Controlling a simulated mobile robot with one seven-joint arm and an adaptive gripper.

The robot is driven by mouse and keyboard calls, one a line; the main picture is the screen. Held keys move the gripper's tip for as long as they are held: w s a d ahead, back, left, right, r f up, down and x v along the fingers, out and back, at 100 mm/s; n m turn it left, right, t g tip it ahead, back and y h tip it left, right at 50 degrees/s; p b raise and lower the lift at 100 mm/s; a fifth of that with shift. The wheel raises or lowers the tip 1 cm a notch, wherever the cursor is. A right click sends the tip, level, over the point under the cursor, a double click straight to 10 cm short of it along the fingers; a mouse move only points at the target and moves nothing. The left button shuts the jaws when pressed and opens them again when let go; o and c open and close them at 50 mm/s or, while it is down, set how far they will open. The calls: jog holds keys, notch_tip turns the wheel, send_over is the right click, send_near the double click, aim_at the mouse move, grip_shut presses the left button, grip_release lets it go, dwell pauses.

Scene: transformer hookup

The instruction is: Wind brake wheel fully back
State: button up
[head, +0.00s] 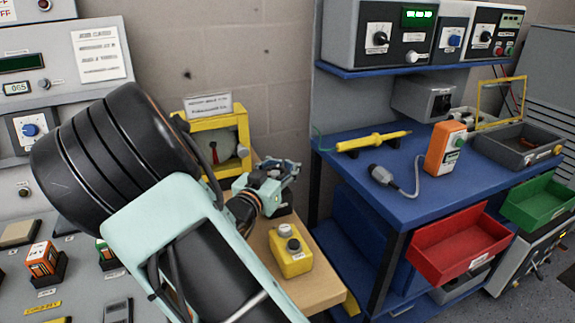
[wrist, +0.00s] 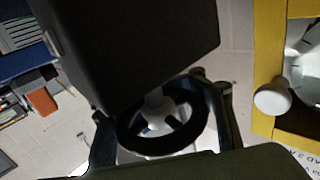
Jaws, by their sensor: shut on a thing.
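The brake wheel is a black ring with dark spokes and a pale hub (wrist: 160,112), seen low in the middle of the wrist view. A pale shaft joins it to a large dark box (wrist: 140,45) above. My gripper (wrist: 165,118) is shut on the wheel, with one dark finger at its left and one at its right. In the head view my gripper (head: 283,174) is over the wooden bench, right of the yellow-framed gauge unit (head: 242,135). The wheel cannot be made out clearly there. How far it is turned does not show.
A yellow box with a round knob (head: 290,257) stands on the wooden bench (head: 325,290) in front of my gripper. The blue bench (head: 400,205) at right carries a yellow probe (head: 373,141) and an orange meter (head: 443,148). The gauge unit's white knob (wrist: 272,97) is close at right in the wrist view.

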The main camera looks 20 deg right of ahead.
aim_at(272, 166)
jog(key=n+t+y+b, duration=0.1)
jog(key=y, duration=0.1)
jog(key=a+n+t+y+b, duration=0.1)
jog(key=w+a+f+n+t+y+b, duration=0.1)
jog(key=n+t+y, duration=0.1)
jog(key=shift+y, duration=0.3)
jog(key=shift+w+a+r+n+t+y+b, duration=0.1)
jog(key=shift+a+n+t+y+b, duration=0.15)
jog(key=shift+n+y+b, duration=0.45)
jog(key=shift+w+a+n+t+y+b, duration=0.1)
jog(key=shift+a+n+t+y+b, duration=0.1)
jog(key=shift+n+y+b, duration=0.45)
jog(key=shift+w+a+r+n+t+y+b, duration=0.1)
jog(key=shift+a+n+t+y+b, duration=0.25)
jog(key=shift+y, duration=0.5)
jog(key=shift+d, duration=0.1)
jog(key=o, duration=1.5)
jog(key=shift+s+r, duration=0.1)
jog(key=shift+r, duration=0.15)
jog(key=shift+c, duration=0.2)
jog(key=shift+d, duration=0.1)
jog(key=shift+d+r+m+h+p, duration=0.15)
jog(key=shift+m+h+p, duration=0.15)
jog(key=shift+h+p, duration=0.2)
